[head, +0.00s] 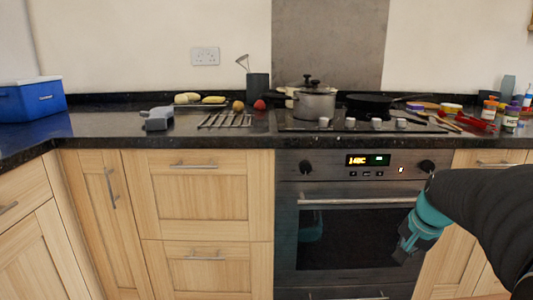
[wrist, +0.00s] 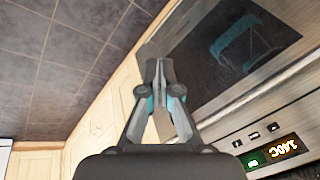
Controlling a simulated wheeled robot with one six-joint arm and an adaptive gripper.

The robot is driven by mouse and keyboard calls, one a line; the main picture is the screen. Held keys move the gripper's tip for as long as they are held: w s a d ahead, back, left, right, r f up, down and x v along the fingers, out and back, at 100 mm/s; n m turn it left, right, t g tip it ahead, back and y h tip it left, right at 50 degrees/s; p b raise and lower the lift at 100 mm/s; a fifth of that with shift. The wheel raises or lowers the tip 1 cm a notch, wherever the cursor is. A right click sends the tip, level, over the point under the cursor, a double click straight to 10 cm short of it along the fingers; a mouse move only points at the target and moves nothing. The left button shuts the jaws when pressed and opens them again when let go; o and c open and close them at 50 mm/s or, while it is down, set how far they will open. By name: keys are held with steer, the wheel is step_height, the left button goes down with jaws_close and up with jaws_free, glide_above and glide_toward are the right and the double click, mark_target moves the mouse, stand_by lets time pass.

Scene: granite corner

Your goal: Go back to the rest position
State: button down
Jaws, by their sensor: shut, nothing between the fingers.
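My gripper (head: 403,254) is at the right of the head view, below counter height, in front of the oven door (head: 355,230). My black arm reaches in from the right edge. In the wrist view the fingers (wrist: 159,70) are together, with nothing between them. The dark oven glass shows at the upper right there, with a teal reflection in it. The gripper appears apart from the oven, though the exact gap cannot be told.
The granite counter (head: 90,138) holds a blue box (head: 30,101), a grey object (head: 157,119), a rack (head: 225,121), a pot (head: 314,104), a pan (head: 370,103) and several jars at the right. Oven knobs (head: 426,166) and the door handle (head: 350,201) protrude. Dark floor tiles (wrist: 60,50) look clear.

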steer(key=s+a+n, duration=0.4)
steer(key=s+a, duration=0.4)
steer(key=s, duration=0.2)
steer(key=s+a+n+t, duration=0.1)
steer(key=s+a+n, duration=0.4)
steer(key=s+a, duration=0.3)
steer(key=shift+s+r, duration=0.15)
steer(key=shift+s, duration=0.95)
